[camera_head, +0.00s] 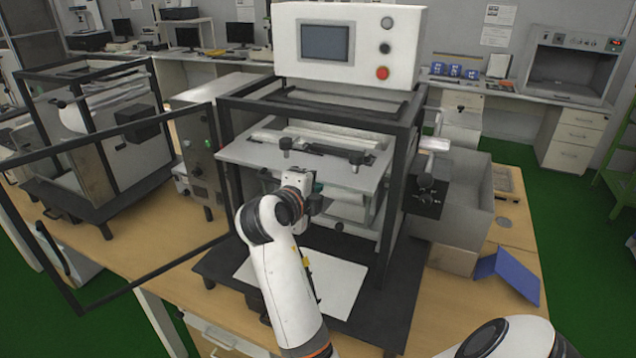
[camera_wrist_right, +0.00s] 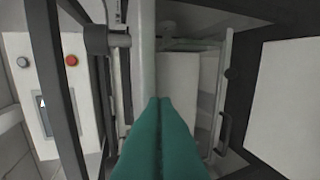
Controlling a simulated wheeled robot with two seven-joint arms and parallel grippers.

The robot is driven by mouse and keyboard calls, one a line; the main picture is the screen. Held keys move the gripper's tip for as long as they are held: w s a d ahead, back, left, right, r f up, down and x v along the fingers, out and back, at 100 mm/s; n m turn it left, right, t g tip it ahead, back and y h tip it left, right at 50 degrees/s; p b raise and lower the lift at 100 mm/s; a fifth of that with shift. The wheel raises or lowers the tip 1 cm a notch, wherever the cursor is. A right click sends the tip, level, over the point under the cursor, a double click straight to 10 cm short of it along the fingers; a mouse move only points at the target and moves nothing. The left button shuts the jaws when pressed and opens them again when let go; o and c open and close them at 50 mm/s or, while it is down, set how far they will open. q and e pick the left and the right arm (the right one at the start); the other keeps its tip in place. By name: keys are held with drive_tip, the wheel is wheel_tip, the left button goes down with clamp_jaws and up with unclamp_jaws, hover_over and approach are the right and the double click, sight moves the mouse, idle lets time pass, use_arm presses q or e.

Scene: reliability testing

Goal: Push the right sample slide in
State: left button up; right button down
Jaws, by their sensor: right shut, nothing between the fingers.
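A test machine (camera_head: 408,190) with a black frame stands on the wooden bench. A flat grey slide plate (camera_head: 245,152) juts out of its front opening, with black clamps and knobs on top. I take this plate as the sample slide; I cannot tell a separate right one. My right gripper (camera_head: 318,188) is at the plate's front edge, slightly below its top. Whether it touches is hidden by my wrist. In the right wrist view its green fingers (camera_wrist_right: 160,105) are pressed together and empty, pointing into the machine. My left gripper is out of view.
A black-framed door (camera_head: 120,148) stands open to the left. A white sheet (camera_head: 338,288) lies on the machine's dark base. A control box (camera_head: 290,45) with a red button sits on top. A grey bin (camera_head: 462,205) and blue folder (camera_head: 510,272) are at the right.

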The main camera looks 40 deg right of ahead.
sight(338, 157)
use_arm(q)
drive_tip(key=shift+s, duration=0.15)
use_arm(e)
drive_tip(key=shift+a+r, duration=0.1)
drive_tip(key=shift+a, duration=0.05)
drive_tip(key=w+d+b, duration=0.1)
drive_tip(key=d+b, duration=0.1)
drive_tip(key=d, duration=0.2)
drive_tip(key=w+d+b, duration=0.2)
drive_tip(key=d, duration=0.2)
drive_tip(key=w+d+b, duration=0.2)
drive_tip(key=d, duration=0.2)
drive_tip(key=shift+d, duration=0.15)
drive_tip(key=shift+w+d, duration=0.2)
drive_tip(key=shift+d, duration=0.15)
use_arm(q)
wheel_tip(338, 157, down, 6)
use_arm(e)
drive_tip(key=shift+s+a+r, duration=0.1)
drive_tip(key=shift+r, duration=0.1)
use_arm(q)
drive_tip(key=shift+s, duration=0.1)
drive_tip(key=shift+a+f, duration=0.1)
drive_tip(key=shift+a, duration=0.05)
